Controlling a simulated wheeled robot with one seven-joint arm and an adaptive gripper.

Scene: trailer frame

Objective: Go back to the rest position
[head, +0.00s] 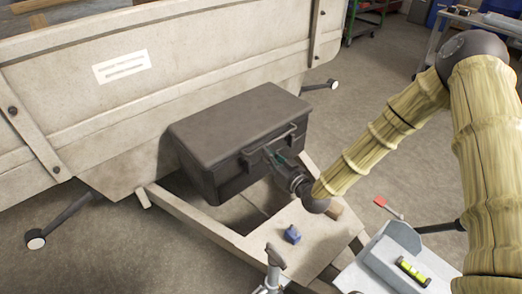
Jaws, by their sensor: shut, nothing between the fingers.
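My gripper (277,158) is at the front of the dark lidded box (238,118), close to its handle and latch. It is small in the head view and partly hidden by the wrist; its fingers look shut with nothing between them. I cannot tell whether it touches the box. My arm reaches in from the right, bent at the elbow. The box lid is closed, and the box sits on the trailer frame (203,225) in front of the trailer's pale side panel.
A small blue item (292,234) lies on the pale board (313,238) below the gripper. A metal post (274,256) stands in front. A grey tray (385,262) with a yellow-green level (413,272) is at lower right. A red-ended item (380,202) lies nearby. Open floor shows at upper middle.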

